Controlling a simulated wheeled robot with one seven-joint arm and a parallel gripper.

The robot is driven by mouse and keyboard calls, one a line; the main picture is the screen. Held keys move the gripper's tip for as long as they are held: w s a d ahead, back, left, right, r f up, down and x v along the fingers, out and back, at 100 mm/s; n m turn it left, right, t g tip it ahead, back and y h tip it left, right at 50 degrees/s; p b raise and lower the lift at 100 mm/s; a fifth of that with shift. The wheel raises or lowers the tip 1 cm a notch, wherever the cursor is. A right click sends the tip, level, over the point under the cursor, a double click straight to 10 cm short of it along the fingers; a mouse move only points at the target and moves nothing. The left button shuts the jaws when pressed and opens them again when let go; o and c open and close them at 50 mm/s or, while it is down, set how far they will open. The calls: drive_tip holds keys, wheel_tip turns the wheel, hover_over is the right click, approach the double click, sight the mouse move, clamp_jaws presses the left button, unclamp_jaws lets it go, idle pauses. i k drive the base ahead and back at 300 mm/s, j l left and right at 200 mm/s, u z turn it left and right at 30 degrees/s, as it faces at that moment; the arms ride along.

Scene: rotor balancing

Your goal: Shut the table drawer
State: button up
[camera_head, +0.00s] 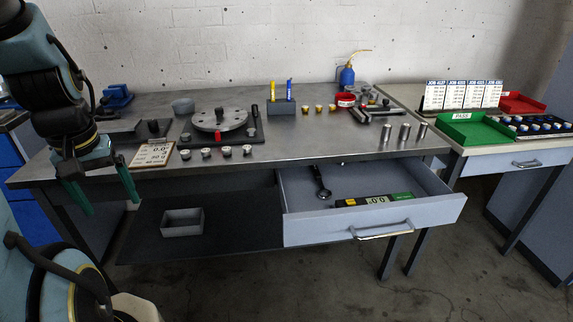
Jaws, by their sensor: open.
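The table drawer (325,228) is pulled out from under the right part of the metal table (330,133). Its silver bar handle (383,231) is on the front panel. Inside the drawer lie a dark wrench-like tool (321,183) and a dark and green device with a small display (375,201). My gripper (104,203) hangs at the left, in front of the table's left part. Its two green fingers are apart and empty, well to the left of the drawer.
A grey open box (182,222) sits on the dark lower shelf (240,240). The tabletop holds a round rotor plate (220,119), small weights, cylinders and a blue bottle (347,76). A side table with a green PASS tray (475,130) stands right. Floor before the drawer looks clear.

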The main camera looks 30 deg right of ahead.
sight(307, 220)
drive_tip(key=z, duration=1.15)
drive_tip(key=i+z, duration=0.4)
drive_tip(key=i+j, duration=0.05)
